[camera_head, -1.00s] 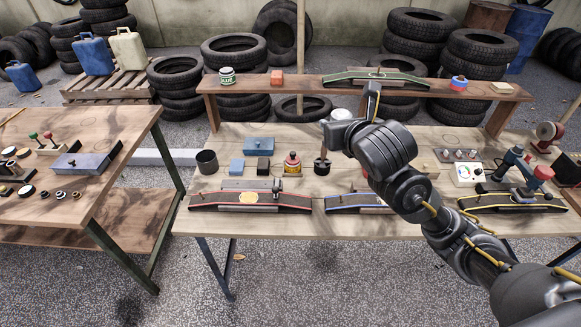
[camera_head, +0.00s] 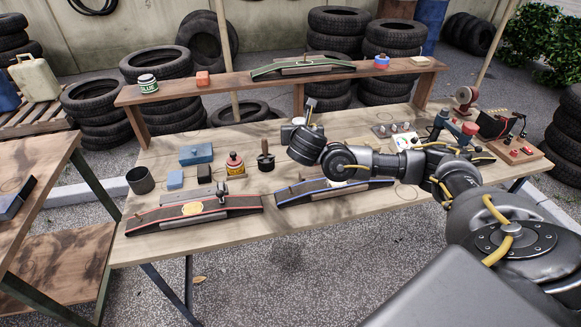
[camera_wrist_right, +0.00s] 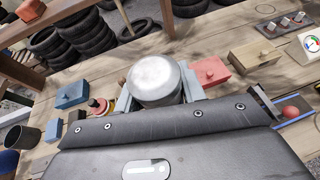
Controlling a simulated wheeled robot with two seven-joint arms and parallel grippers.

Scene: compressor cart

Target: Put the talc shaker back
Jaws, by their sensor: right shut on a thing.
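The talc shaker appears to be the pale cylinder with a round whitish top (camera_wrist_right: 153,80) in the right wrist view. My right gripper (camera_wrist_right: 155,98) is shut around its sides. In the head view the shaker (camera_head: 297,121) is a small pale shape, partly hidden by my right wrist. My right gripper (camera_head: 296,130) is there over the middle of the workbench (camera_head: 235,240). I cannot tell how high the shaker is above the bench. My left gripper is in neither view.
A raised shelf (camera_head: 215,83) behind holds a glue tin (camera_head: 147,84), an orange block (camera_head: 202,78) and a green-edged strip (camera_head: 300,67). Drawn circles mark bare bench spots.

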